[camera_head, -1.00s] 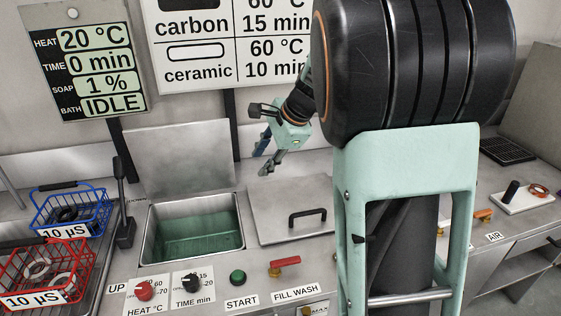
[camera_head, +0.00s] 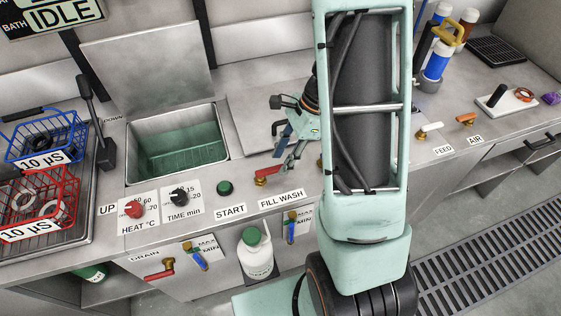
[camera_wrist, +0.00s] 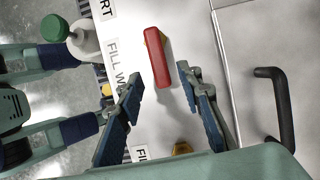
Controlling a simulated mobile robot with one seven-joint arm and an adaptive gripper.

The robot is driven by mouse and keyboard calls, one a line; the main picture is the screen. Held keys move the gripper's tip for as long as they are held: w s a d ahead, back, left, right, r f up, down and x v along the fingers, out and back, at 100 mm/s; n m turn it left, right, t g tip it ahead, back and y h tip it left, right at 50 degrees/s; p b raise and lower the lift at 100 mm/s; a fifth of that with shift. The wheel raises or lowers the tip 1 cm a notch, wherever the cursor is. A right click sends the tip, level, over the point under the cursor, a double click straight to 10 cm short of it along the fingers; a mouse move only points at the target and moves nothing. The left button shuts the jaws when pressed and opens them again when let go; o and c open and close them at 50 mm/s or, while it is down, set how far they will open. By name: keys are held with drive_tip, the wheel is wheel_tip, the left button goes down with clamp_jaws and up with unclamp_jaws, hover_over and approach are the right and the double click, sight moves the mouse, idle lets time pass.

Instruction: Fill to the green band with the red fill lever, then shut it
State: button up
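The red fill lever (camera_head: 266,173) sits on a brass valve above the FILL WASH label (camera_head: 281,199). My gripper (camera_head: 285,164) is open and empty just above and beside it. In the wrist view the lever (camera_wrist: 157,58) shows between and a little beyond my open fingertips (camera_wrist: 158,76); I cannot see contact. The wash tank (camera_head: 176,158) is open, with a greenish interior; its liquid level is hard to tell.
A red drain lever (camera_head: 160,271) is on the front panel. Heat (camera_head: 132,209) and time (camera_head: 180,198) knobs and a green start button (camera_head: 225,187) lie left of the fill lever. A dark handle (camera_wrist: 277,104) is on the lid beside it. A white jug (camera_head: 256,258) stands below.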

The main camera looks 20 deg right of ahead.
drive_tip(key=shift+x, duration=0.9)
drive_tip(key=shift+c, duration=0.3)
clamp_jaws()
